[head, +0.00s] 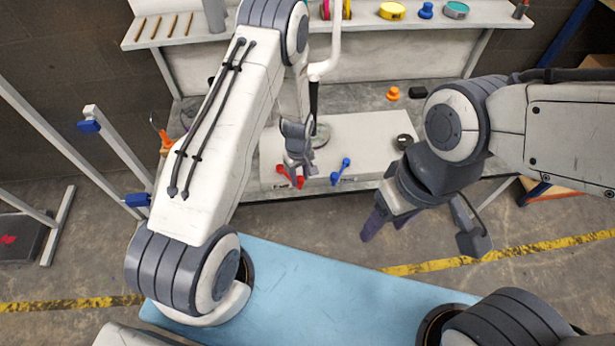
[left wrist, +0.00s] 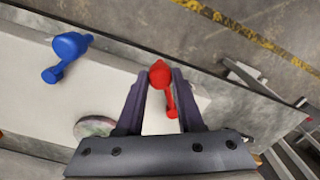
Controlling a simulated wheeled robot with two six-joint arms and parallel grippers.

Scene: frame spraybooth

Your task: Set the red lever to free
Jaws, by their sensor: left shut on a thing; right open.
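The red lever (head: 283,172) sits at the front edge of a pale panel (head: 375,132), partly hidden by my left gripper (head: 297,172) in the head view. In the left wrist view, the red lever (left wrist: 160,76) has its round hub near the fingertips and its arm reaching back between the fingers of my left gripper (left wrist: 161,78). My left gripper is shut on the red lever. My right gripper (head: 384,230) is open and empty, to the right of the panel and nearer to me. The lever's markings are too small to read.
A blue lever (head: 341,171) is right of the red one; it also shows in the left wrist view (left wrist: 66,56).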

